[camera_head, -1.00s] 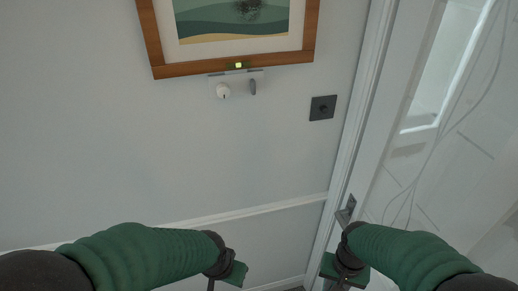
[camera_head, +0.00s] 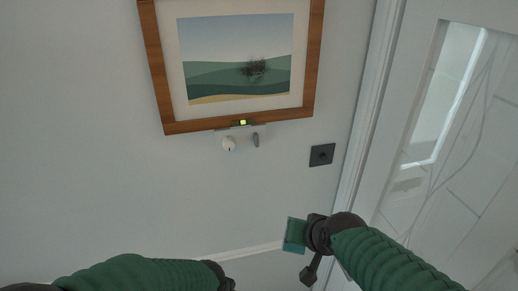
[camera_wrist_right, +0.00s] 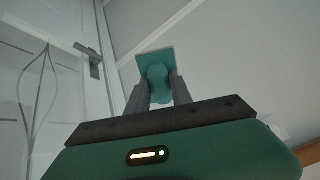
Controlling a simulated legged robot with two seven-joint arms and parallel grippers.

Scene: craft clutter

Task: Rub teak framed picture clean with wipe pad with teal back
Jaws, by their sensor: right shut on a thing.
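The teak framed picture (camera_head: 164,75) hangs on the wall at the top of the head view. It shows a landscape with green hills, and a dark scribbly smudge (camera_head: 254,68) lies on its right half. My right gripper (camera_wrist_right: 158,90) is shut on the teal-backed wipe pad (camera_wrist_right: 153,62), seen in the right wrist view. In the head view the pad (camera_head: 295,234) is below and to the right of the picture, clear of it. My left arm comes in at the bottom left; its wrist shows at the lower edge, but its gripper fingers are out of frame.
Just under the frame is a small fixture (camera_head: 241,134) with a white knob, a grey lever and a lit green-yellow light. A dark square wall plate (camera_head: 321,155) is right of it. A white door (camera_head: 440,180) with a glass panel stands at the right.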

